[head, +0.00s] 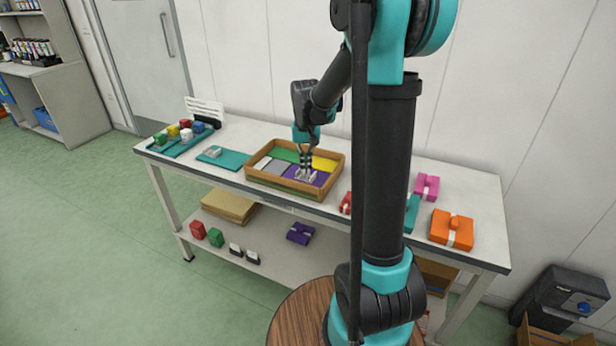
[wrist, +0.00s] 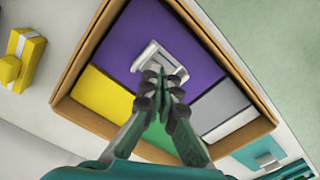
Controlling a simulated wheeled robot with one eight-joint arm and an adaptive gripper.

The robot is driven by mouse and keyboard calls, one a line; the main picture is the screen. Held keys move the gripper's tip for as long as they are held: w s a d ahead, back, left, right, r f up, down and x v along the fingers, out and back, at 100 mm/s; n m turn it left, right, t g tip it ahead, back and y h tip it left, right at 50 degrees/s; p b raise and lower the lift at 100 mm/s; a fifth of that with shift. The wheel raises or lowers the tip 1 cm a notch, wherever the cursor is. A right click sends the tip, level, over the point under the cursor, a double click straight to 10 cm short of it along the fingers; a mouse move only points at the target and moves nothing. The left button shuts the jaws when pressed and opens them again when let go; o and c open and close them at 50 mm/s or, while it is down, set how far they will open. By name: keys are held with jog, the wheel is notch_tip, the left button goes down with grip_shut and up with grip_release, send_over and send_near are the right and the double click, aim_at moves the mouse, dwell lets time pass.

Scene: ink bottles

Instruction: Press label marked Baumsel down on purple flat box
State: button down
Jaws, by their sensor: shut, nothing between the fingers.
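The purple flat box (head: 320,178) lies in one part of the wooden tray, and it fills the upper part of the tray in the wrist view (wrist: 195,65). A small whitish-grey label (wrist: 148,55) lies on the purple surface; it also shows in the head view (head: 304,178). Its writing is too small to read. My gripper (wrist: 168,84) is shut and empty, with its fingertips over the label's near edge. In the head view my gripper (head: 306,167) points down into the tray. I cannot tell whether the tips touch the label.
The wooden tray (head: 278,190) also holds green, yellow, grey and white flat pieces. A teal mat (head: 229,160) lies to its left, and coloured bottles stand farther left. An orange box (head: 452,230) and a pink box (head: 427,187) are on the right. My arm hides part of the table.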

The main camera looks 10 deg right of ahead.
aim_at(306, 177)
jog(key=shift+f, duration=0.95)
dwell(0.6)
jog(key=shift+r, duration=0.1)
dwell(0.4)
jog(key=shift+r, duration=3.4)
